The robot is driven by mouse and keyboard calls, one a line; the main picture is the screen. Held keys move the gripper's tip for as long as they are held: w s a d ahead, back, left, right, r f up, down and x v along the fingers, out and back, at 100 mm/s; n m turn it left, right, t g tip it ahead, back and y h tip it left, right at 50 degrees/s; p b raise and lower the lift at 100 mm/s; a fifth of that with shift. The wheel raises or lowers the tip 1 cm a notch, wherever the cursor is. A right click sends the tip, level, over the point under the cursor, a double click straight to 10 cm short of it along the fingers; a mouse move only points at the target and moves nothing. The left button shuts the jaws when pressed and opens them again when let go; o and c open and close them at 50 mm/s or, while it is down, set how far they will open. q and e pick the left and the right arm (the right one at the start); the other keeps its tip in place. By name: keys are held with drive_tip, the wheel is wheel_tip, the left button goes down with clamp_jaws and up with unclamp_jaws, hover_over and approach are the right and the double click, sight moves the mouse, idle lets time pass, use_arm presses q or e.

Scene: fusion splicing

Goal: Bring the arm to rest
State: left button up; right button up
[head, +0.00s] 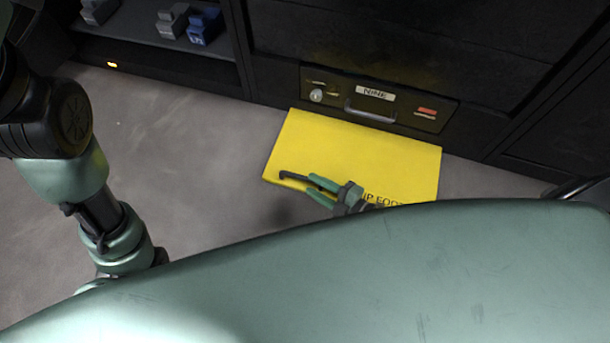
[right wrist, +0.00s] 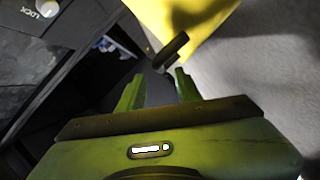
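My right gripper (head: 310,186) reaches out past my own green body in the head view, low over the front left part of a yellow panel (head: 370,150). Its two green fingers are apart, and they also show in the right wrist view (right wrist: 160,77). A dark bent bar (head: 294,176) lies just beyond the fingertips at the panel's edge. In the right wrist view the bar (right wrist: 172,50) crosses close ahead of the tips; I cannot tell whether they touch. My left arm (head: 110,225) hangs down at the left, its gripper out of view.
A dark cabinet stands behind the panel, with a drawer front (head: 440,112) labelled NINE that has a handle and a knob. A shelf (head: 140,35) at the upper left holds grey and blue blocks. Grey floor (head: 200,150) is clear between my left arm and the panel.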

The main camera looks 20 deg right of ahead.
drive_tip(key=shift+s+d+r, duration=0.1)
drive_tip(key=shift+s+d, duration=0.2)
drive_tip(key=shift+s, duration=0.1)
